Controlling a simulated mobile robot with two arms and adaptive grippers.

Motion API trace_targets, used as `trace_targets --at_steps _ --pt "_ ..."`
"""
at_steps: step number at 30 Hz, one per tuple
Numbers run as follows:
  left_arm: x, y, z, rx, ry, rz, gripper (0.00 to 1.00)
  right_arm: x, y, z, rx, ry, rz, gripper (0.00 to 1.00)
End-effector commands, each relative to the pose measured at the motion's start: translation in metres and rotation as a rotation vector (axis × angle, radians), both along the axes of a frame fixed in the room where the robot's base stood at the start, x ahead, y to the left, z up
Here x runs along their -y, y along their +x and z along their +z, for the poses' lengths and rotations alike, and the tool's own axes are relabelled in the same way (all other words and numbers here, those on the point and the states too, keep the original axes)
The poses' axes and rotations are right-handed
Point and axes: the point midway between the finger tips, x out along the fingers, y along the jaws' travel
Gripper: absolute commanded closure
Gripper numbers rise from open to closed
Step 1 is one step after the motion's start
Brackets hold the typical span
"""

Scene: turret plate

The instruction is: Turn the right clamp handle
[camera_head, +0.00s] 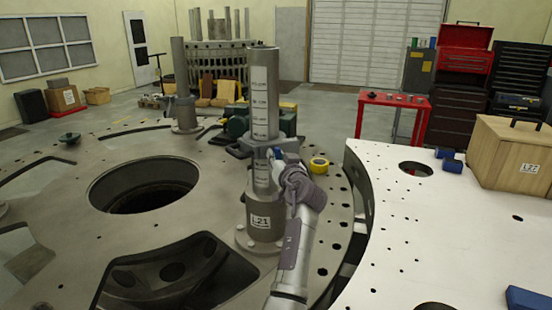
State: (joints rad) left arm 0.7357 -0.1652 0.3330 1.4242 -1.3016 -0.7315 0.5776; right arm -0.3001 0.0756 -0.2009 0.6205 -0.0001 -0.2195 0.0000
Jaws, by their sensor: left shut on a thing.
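A tall grey post (264,95) with a graduated scale stands on the turret plate (140,140). Its wider base carries an "L21" label (260,222). A grey clamp (268,145) sits around the post at about mid-height. My left arm rises from the bottom of the view, and my left gripper (282,168) is at the clamp's right side. It is shut on the clamp handle, which is mostly hidden by the gripper. My right gripper is out of view.
A second post (181,85) stands farther back left. The plate has a large round hole (140,187) and a cut-out in front. A yellow tape roll (319,165) lies right of the gripper. A white plate (440,240) with a wooden box (505,155) is at right.

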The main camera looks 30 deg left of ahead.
Motion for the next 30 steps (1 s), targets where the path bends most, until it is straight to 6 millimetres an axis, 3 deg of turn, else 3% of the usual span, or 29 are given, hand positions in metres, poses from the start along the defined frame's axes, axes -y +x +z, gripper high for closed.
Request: trace_targets --at_steps 14,30 --pt "0.001 0.002 0.002 -0.346 0.282 0.001 1.00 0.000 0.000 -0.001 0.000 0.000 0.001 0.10" --pt "0.002 0.004 0.002 -0.748 0.602 0.001 1.00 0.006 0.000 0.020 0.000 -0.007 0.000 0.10"
